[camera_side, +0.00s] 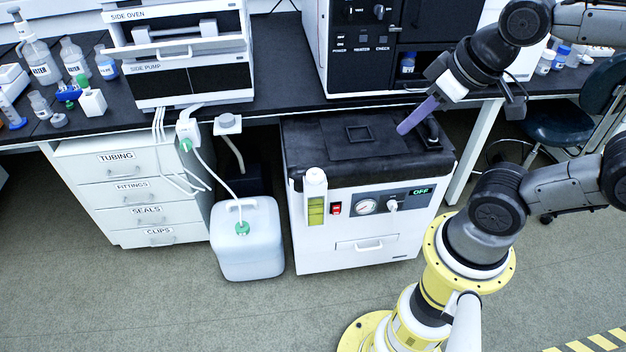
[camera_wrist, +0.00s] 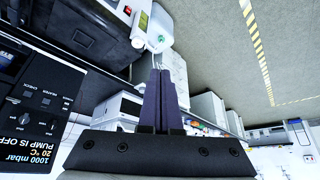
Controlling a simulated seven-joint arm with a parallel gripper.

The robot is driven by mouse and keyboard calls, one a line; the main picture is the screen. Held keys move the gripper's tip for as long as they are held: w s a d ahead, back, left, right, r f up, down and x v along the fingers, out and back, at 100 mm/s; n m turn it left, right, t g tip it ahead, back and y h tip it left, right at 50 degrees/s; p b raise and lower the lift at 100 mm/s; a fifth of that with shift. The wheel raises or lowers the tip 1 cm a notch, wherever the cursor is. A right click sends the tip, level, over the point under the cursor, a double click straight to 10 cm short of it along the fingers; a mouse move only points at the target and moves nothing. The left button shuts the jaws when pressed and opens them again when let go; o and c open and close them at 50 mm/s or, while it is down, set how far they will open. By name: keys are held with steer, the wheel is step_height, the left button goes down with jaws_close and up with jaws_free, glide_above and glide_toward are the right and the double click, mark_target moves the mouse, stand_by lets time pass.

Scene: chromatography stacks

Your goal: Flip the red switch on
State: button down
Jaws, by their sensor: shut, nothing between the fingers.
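The red switch (camera_side: 335,209) is on the front panel of the white pump unit (camera_side: 320,255) under the bench, between a yellow-green sight tube (camera_side: 316,208) and a round gauge (camera_side: 366,206). A small display (camera_side: 420,191) on that panel reads OFF. The switch's rocker position is too small to tell. In the wrist view the red switch (camera_wrist: 128,10) shows near the top edge. My gripper (camera_side: 403,130) is shut and empty, its purple fingers pointing down over the unit's black top, above, behind and right of the switch. The shut fingers (camera_wrist: 160,74) also show in the wrist view.
A white canister (camera_side: 248,255) with a tube stands on the floor left of the unit. A drawer cabinet (camera_side: 125,195) is farther left. The black bench (camera_side: 275,75) overhangs behind, carrying instruments. The floor in front of the unit is clear.

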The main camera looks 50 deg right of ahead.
steer(key=w+d+f+m+g+h, duration=0.1)
steer(key=w+d+f+m, duration=0.5)
steer(key=w+f, duration=0.3)
steer(key=w+d+f+m+g, duration=0.1)
steer(key=w+d+f+m, duration=0.5)
steer(key=w+f, duration=0.3)
steer(key=s+d+f+m+t, duration=0.15)
steer(key=f+m, duration=0.25)
steer(key=f, duration=1)
steer(key=s+d+f+m+g, duration=0.1)
steer(key=d+f+m, duration=0.25)
steer(key=f, duration=1.05)
steer(key=s+a+f+m+t, duration=0.3)
steer(key=a+f+t, duration=0.5)
steer(key=a+f, duration=0.1)
steer(key=shift+s+a+f, duration=0.15)
steer(key=shift+s+f, duration=0.05)
steer(key=shift+f, duration=0.4)
steer(key=shift+w, duration=0.1)
